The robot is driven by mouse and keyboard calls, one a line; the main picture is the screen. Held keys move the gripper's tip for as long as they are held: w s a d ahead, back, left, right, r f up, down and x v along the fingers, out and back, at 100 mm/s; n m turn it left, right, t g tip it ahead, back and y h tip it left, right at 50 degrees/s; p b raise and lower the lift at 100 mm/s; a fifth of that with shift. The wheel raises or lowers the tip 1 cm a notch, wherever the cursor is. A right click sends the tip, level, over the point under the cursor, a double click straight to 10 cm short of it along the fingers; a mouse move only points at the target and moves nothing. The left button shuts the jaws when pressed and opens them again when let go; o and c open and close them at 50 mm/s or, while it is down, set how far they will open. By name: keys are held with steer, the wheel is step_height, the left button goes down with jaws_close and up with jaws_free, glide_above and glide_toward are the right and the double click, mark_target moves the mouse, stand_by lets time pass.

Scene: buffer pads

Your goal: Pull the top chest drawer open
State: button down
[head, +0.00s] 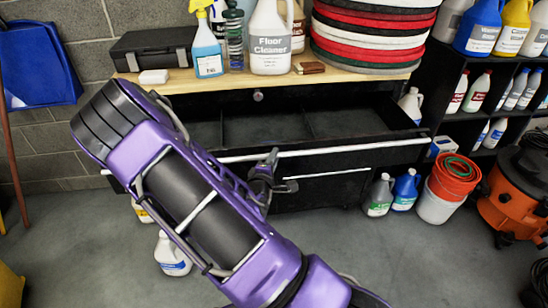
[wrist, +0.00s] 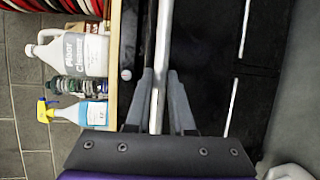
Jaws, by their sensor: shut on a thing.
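The black chest (head: 320,190) has a wooden top and stands against the wall. Its top drawer (head: 265,127) is pulled out, showing an empty-looking interior with dividers. A long pale bar handle (head: 350,147) runs along the drawer front. My gripper (head: 266,165) is at this handle, in front of the drawer, partly hidden by my purple arm. In the wrist view the two grey fingers of my gripper (wrist: 160,80) are shut on the handle (wrist: 161,50), one on each side. The lower drawer's handle (head: 330,173) shows below, and that drawer looks closed.
On the chest top stand a blue spray bottle (head: 207,50), a floor cleaner jug (head: 270,40), a black case (head: 155,47) and stacked pads (head: 370,35). Bottles (head: 380,197), buckets (head: 450,185) and an orange vacuum (head: 515,185) stand at right. Floor in front is mostly clear.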

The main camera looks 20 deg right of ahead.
steer(key=c, duration=1.1)
jaws_free()
steer(key=shift+a, duration=0.1)
steer(key=shift+p+v, duration=2.65)
steer(key=shift+v, duration=6)
